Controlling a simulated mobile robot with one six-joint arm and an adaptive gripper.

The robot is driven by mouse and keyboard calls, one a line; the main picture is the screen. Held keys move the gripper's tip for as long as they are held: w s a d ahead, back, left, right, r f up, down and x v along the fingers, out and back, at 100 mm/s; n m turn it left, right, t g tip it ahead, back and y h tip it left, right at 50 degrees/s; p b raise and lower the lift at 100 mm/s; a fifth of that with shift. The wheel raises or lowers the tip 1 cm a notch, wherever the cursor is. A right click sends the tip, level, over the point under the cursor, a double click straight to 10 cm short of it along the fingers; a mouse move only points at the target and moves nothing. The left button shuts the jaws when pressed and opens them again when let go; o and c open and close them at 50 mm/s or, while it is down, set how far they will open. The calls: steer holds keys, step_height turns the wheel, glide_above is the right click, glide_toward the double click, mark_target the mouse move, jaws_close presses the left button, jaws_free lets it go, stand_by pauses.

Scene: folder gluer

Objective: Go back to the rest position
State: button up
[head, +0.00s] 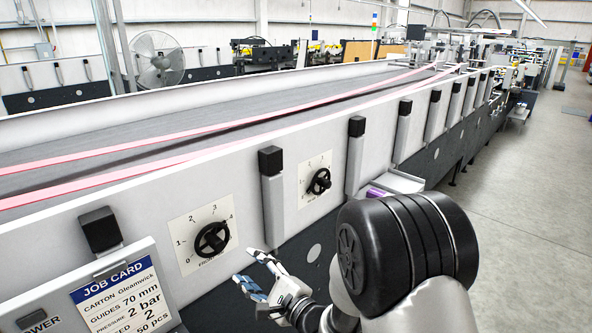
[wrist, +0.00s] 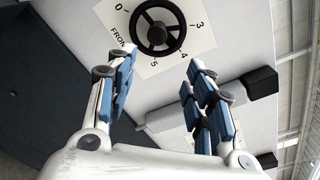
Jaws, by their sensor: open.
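My gripper (head: 243,265) is open and empty in front of the machine's side panel, just below and right of the left dial (head: 212,240). The dial is a black handwheel on a pale plate numbered from 0. In the wrist view, my gripper (wrist: 162,57) has its two blue-padded fingers spread, with a dial (wrist: 158,27) marked "FRONT" beyond the tips. The fingers look apart from it. A second dial (head: 319,182) sits further right on the panel. My black arm joint hides part of the lower panel.
A job card (head: 121,297) stands at the lower left, beside a power label. Black-capped posts (head: 271,185) stick out along the panel. A small tray (head: 397,181) with a purple item juts out behind my arm. The floor (head: 530,190) at the right is clear.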

steer(key=d+r+n+h, duration=0.3)
steer(key=d+h, duration=0.2)
steer(key=d, duration=0.3)
steer(key=d+r+n+h, duration=0.4)
steer(key=d, duration=0.5)
steer(key=s+d+r+n+g+h+b, duration=0.1)
steer(key=s+d+n+g+h, duration=0.25)
steer(key=s+d, duration=0.6)
steer(key=s+d+f+n+g, duration=0.1)
steer(key=s+n+g, duration=0.2)
steer(key=s, duration=1.7)
steer(key=n, duration=0.3)
steer(key=shift+s+g, duration=0.15)
steer(key=shift+g, duration=0.2)
